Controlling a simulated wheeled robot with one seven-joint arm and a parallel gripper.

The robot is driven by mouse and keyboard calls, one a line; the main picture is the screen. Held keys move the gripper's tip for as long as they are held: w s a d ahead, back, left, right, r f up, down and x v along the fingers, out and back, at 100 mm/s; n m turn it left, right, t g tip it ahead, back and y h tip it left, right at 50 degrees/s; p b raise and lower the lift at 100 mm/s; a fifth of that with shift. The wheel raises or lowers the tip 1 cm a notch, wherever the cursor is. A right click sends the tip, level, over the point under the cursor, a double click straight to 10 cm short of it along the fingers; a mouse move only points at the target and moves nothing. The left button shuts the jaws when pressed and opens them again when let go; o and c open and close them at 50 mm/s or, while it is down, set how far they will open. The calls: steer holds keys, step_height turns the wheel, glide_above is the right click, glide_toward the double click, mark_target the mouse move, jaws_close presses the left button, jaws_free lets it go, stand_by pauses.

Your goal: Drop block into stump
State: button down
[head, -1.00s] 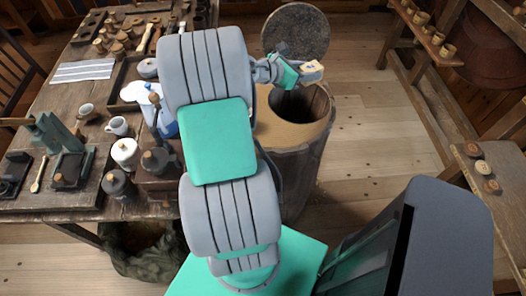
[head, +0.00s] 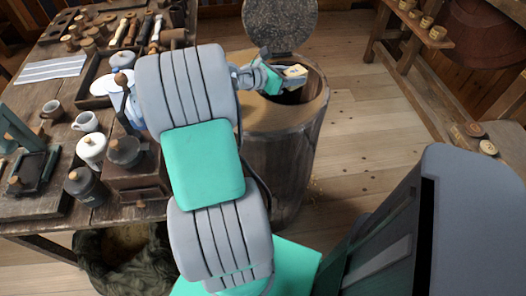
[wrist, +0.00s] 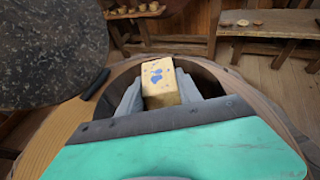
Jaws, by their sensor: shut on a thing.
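My gripper (head: 284,78) is shut on a pale wooden block (head: 295,74), and the block with blue marks also shows in the wrist view (wrist: 160,82) between the two grey fingers. The stump (head: 281,160) is a tall, barrel-like wooden trunk with a dark round hollow in its top. In the head view my gripper and the block are over the hollow. In the wrist view the stump's rim (wrist: 62,128) curves around the block and fingers, with the dark hollow behind them. The hollow's bottom is hidden.
A round speckled stone lid (head: 280,24) stands raised at the stump's far side, close to my gripper. A cluttered workbench (head: 22,88) with jars, cups and spools is on the left. Shelves (head: 412,50) stand at the right. The plank floor between is clear.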

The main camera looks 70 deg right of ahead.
steer(key=shift+f+b, duration=0.45)
steer(key=shift+f, duration=0.3)
steer(key=shift+r, duration=0.1)
steer(key=c, duration=0.7)
jaws_free()
step_height(320, 180, up, 3)
steer(key=shift+p, duration=0.65)
steer(key=shift+s+a+r+p, duration=0.5)
steer(key=shift+a+r, duration=1.15)
steer(key=shift+a, duration=0.6)
steer(key=shift+s+a+r+p, duration=0.5)
steer(key=shift+a+r, duration=1.2)
steer(key=shift+a, duration=0.6)
steer(key=shift+s+a+r+p, duration=0.4)
steer(key=shift+s+a+r, duration=0.2)
steer(key=shift+a+r, duration=1.35)
